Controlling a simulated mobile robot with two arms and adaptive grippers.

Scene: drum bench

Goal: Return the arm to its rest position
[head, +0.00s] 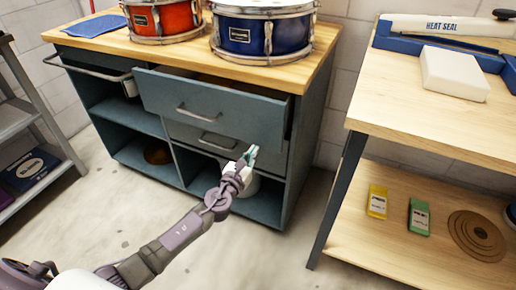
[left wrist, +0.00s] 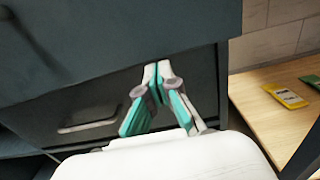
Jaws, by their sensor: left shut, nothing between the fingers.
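My left arm reaches from the lower left of the head view toward the blue-grey drum bench (head: 305,120). My left gripper (head: 250,152) is shut and empty, in front of the bench's lower drawer (head: 185,132). In the left wrist view its fingertips (left wrist: 157,66) meet in front of a dark drawer front. The upper drawer (head: 160,95) is pulled partly out, and the gripper is below it. I cannot tell whether the fingers touch the bench. My right gripper is in neither view.
A red drum (head: 165,18) and a blue drum (head: 262,38) stand on the bench top. At right, a wooden table (head: 430,120) carries a heat sealer (head: 445,26) and a white block (head: 454,75); its lower shelf holds yellow and green packets. A metal rack (head: 40,130) stands at left. Floor between is clear.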

